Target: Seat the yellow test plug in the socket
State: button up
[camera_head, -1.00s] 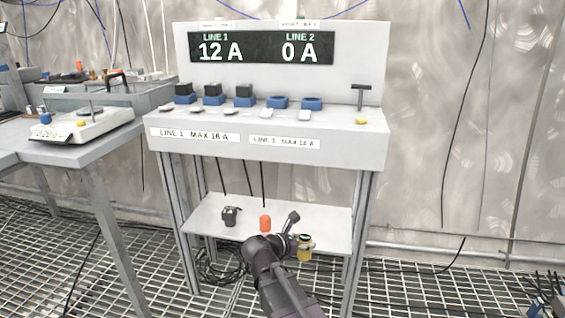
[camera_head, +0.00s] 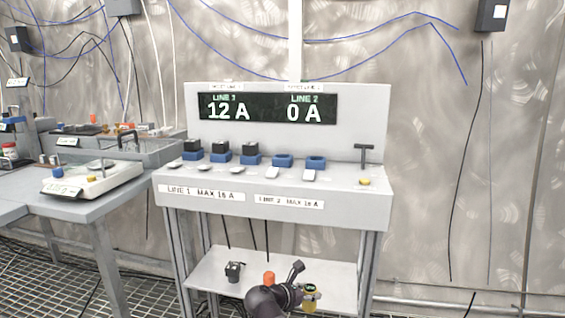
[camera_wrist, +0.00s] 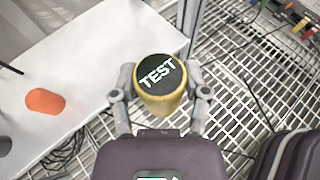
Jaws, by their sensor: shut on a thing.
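The yellow test plug (camera_wrist: 160,98) has a dark round top with green letters reading TEST. My gripper (camera_wrist: 162,92) is shut on it, one finger on each side. In the head view, the plug (camera_head: 311,303) hangs low beside my arm, near the right part of the lower shelf. On the grey console above, two blue sockets (camera_head: 282,161) and (camera_head: 315,163) under LINE 2 look empty. Several blue sockets to their left, under LINE 1, hold black plugs (camera_head: 221,147). The plug's underside is hidden.
The display (camera_head: 267,108) reads LINE 1 12 A and LINE 2 0 A. A T-handle (camera_head: 365,152) and a yellow button (camera_head: 365,182) are at the console's right. The lower shelf (camera_head: 220,262) bears a black item (camera_head: 233,271) and an orange item (camera_wrist: 44,101). A side table (camera_head: 100,207) stands left.

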aim_at(311, 288)
notch_tip(311, 288, up, 8)
jog(key=p, duration=0.7)
jog(key=shift+d, duration=0.1)
